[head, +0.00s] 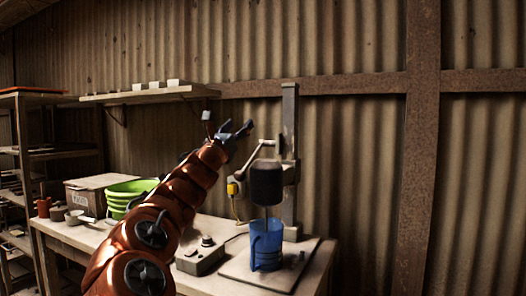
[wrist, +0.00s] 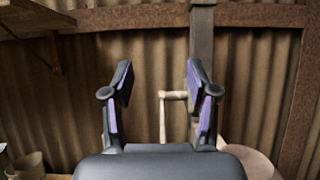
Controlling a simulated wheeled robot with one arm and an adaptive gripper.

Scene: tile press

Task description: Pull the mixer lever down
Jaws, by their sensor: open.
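The mixer has a dark cylindrical motor head (head: 266,183) on an upright metal post (head: 290,130), with a thin shaft reaching down into a blue bucket (head: 268,247). The pale, bent mixer lever (head: 250,160) is at the upper left of the head. In the wrist view the lever (wrist: 163,118) appears in the gap between the fingers, beyond them. My gripper (head: 237,127) is open and empty, above and left of the lever in the head view. It also shows in the wrist view (wrist: 160,80), fingers spread. I see no contact with the lever.
The bench (head: 80,235) carries green bowls (head: 125,192), a box (head: 95,190), small pots and a grey control box (head: 200,257). A wall shelf (head: 140,94) with pale blocks is at the left. The corrugated wall (head: 350,170) stands behind the mixer.

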